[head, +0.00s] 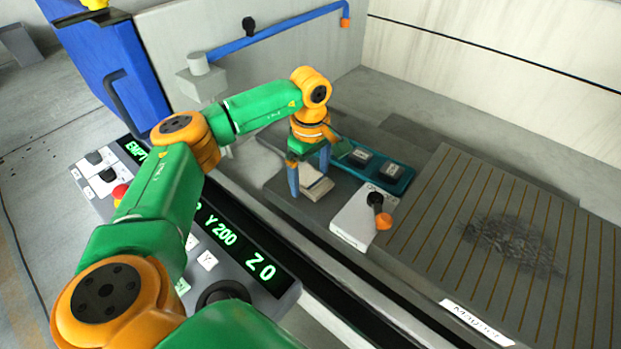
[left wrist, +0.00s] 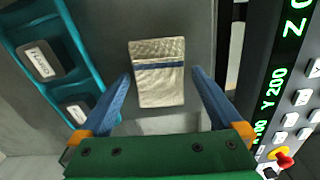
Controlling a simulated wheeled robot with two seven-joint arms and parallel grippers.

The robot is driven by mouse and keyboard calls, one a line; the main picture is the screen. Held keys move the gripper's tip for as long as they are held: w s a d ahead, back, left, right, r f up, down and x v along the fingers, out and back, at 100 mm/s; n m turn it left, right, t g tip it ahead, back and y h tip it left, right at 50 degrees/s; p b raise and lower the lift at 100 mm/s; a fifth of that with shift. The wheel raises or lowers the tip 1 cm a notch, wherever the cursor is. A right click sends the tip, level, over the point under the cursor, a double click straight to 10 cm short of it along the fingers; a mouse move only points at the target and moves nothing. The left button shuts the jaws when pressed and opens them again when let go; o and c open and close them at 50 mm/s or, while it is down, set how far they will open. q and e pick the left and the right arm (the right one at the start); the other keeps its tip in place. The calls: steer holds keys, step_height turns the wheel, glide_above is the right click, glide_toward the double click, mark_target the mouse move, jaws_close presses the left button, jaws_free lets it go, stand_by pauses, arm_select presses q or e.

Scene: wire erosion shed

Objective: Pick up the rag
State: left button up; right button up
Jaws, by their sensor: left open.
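The rag (left wrist: 158,88) is a folded cream cloth with a blue stripe. It lies flat on the grey surface. In the head view the rag (head: 316,184) shows below my left gripper, partly hidden by it. My left gripper (head: 308,180) points down with its blue fingers apart and nothing between them. In the left wrist view the open fingers (left wrist: 161,78) stand to either side of the rag, with the rag centred between and beyond them. I cannot tell the exact height gap. My right gripper is not in view.
A teal tray (head: 398,187) with labelled blocks lies beside the rag. A pale box with an orange-knobbed lever (head: 357,220) stands close to its right. A slatted magnet plate (head: 470,260) fills the right. The control panel (head: 285,283) with its display is in front.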

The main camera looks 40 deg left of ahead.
mark_target(311, 179)
arm_select(q)
steer(key=c, duration=1.3)
steer(key=shift+r, duration=0.1)
steer(key=shift+r, duration=0.2)
steer(key=r, duration=0.1)
steer(key=r+b, duration=0.1)
steer(key=r, duration=0.1)
steer(key=shift+s+d, duration=0.15)
steer(key=shift+d, duration=0.1)
steer(key=s+r, duration=0.1)
steer(key=s+d+r+b, duration=0.1)
steer(key=r, duration=0.1)
steer(key=s+d+r, duration=0.1)
steer(key=shift+d+r, duration=0.2)
steer(key=shift+r, duration=0.2)
steer(key=s+d+r, duration=0.1)
steer(key=s+d, duration=0.1)
steer(key=s+d+r, duration=0.2)
steer(key=s, duration=0.1)
steer(key=s+d+r, duration=0.1)
steer(key=s, duration=0.1)
steer(key=shift+s+d+r, duration=0.35)
steer(key=shift+s+d, duration=0.05)
